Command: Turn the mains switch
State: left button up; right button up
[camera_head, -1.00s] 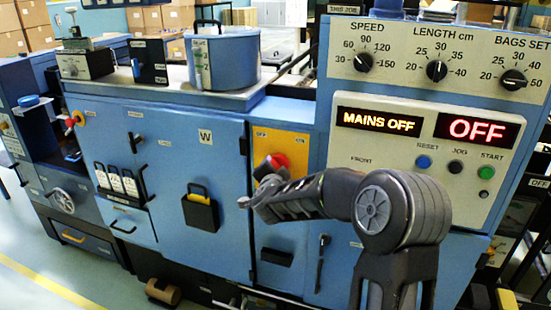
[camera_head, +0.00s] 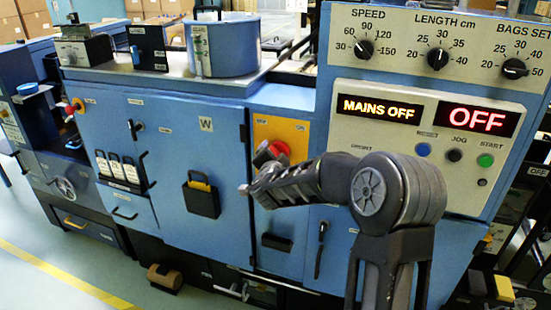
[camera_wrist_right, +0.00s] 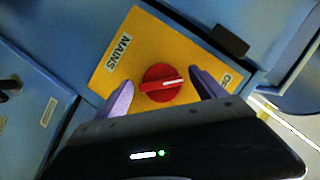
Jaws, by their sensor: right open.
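The mains switch (camera_head: 281,149) is a red rotary knob on a yellow plate (camera_head: 294,131) on the blue machine front. In the right wrist view the red knob (camera_wrist_right: 161,83) has a white pointer line, and the plate is labelled MAINS. My right gripper (camera_wrist_right: 158,88) is open, its two fingers on either side of the knob; I cannot tell whether they touch it. In the head view my right gripper (camera_head: 262,160) is at the knob's left and partly covers it. The display (camera_head: 380,109) reads MAINS OFF. My left gripper is not in view.
The control panel (camera_head: 425,140) with several dials and buttons stands right of the switch. A second display (camera_head: 478,121) reads OFF. A black holder (camera_head: 201,198) with a yellow item sticks out from the door at left. A black lever handle (camera_head: 320,250) is below the arm.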

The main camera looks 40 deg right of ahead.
jog(key=v, duration=0.7)
jog(key=shift+s+a+r+b, duration=0.15)
jog(key=shift+s+a+b, duration=0.15)
jog(key=shift+b, duration=0.1)
jog(key=s+a+f+n+g+y, duration=0.25)
jog(key=a+f+n+y, duration=0.7)
jog(key=a+f, duration=1.25)
jog(key=s+a+f+n+g+y, duration=0.2)
jog(key=s+a+f+n+g, duration=0.1)
jog(key=s+a+f, duration=0.4)
jog(key=s+a+f+n+g+y, duration=0.2)
jog(key=s+a+f+g, duration=0.3)
jog(key=s+f, duration=0.9)
jog(key=s+a+n, duration=0.1)
jog(key=s+a, duration=0.1)
jog(key=s, duration=0.5)
jog(key=shift+a+f, duration=0.3)
jog(key=shift+f, duration=0.05)
